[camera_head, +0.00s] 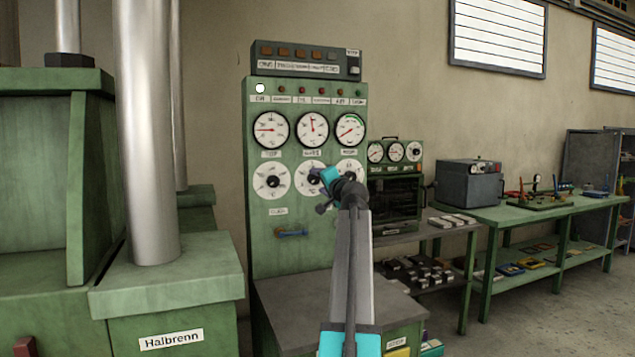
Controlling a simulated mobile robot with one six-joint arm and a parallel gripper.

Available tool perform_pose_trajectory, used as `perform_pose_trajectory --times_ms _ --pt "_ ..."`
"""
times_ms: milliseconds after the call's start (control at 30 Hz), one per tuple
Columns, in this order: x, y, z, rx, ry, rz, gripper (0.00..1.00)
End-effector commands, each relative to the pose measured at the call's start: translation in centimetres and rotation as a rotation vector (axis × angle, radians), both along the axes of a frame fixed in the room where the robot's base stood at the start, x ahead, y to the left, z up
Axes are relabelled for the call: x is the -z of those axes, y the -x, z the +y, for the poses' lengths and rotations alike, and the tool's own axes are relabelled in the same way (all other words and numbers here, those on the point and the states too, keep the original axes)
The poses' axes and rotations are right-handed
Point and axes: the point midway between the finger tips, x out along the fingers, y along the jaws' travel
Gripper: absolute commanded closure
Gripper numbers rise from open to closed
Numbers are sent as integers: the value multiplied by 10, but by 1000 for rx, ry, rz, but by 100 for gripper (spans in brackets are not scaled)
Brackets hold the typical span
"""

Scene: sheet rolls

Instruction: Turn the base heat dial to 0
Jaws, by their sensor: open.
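A green control panel (264,235) stands upright in the middle of the head view. It has a row of three white round dials with dark knobs: a left dial (271,181), a middle dial (303,178) and a right dial (349,167). Their labels are too small to read, so I cannot tell which is the base heat dial or where it points. My gripper (322,191) is open in front of the middle dial and hides part of it. My wrist covers the lower part of the right dial. I cannot tell whether the gripper touches the panel.
A grey ledge (290,298) juts out under the panel. A green machine marked Halbrenn (165,295) with metal pipes stands left. Green benches (520,212) with equipment stand right.

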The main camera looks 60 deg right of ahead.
Motion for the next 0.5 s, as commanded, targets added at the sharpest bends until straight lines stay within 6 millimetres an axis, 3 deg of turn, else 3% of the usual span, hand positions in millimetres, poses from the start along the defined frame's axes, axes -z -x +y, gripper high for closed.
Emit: perform_pose_trajectory --times_ms 500 --pt "0 48 37 1 2 -1 49"
